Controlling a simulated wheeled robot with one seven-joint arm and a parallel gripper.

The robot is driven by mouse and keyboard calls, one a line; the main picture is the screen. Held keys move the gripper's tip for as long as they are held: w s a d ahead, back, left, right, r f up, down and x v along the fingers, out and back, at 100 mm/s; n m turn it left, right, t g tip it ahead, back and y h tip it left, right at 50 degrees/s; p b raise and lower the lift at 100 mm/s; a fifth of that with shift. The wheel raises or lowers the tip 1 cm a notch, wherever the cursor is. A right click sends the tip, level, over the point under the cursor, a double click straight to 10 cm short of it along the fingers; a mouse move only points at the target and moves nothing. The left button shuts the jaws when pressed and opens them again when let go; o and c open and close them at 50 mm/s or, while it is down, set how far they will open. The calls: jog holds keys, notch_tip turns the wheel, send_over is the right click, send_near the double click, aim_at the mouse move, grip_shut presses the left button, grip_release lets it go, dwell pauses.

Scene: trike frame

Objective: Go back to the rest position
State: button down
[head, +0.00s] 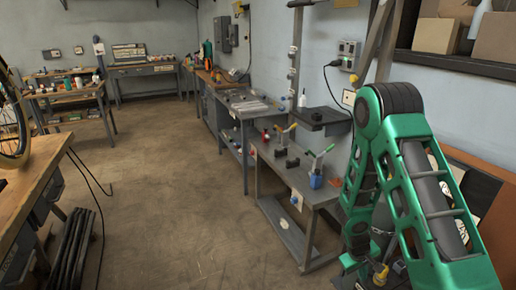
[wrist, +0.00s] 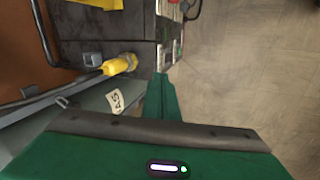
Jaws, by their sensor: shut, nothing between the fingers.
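My green arm (head: 418,190) stands folded at the right of the head view, with its black elbow joint at the top. One link comes down steeply to a dark joint (head: 357,236) near the bottom edge. The wrist view is filled at the bottom by a green body part of mine with a dark edge and a small lit lamp. No held thing shows.
A wooden bench (head: 30,185) is at the left edge. Open floor (head: 185,205) lies between. A yellow connector (wrist: 120,64) shows in the wrist view.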

jog(key=s+d+r+m, duration=0.2)
jog(key=s+r, duration=0.1)
jog(key=r, duration=0.4)
jog(key=s+d+r+m+g+y, duration=0.1)
jog(key=s+r, duration=0.2)
jog(key=r, duration=0.5)
jog(key=s+d+r+m, duration=0.2)
jog(key=r, duration=0.5)
jog(key=s+a+r+m+y, duration=0.1)
jog(key=s+r+m, duration=0.1)
jog(key=s+r, duration=0.5)
jog(key=s+a+r+m+y, duration=0.2)
jog(key=s+r, duration=0.5)
jog(key=s, duration=0.6)
jog(key=shift+s+r, duration=0.25)
jog(key=shift+s, duration=0.1)
jog(key=shift+w+f, duration=0.25)
jog(key=shift+w, duration=0.4)
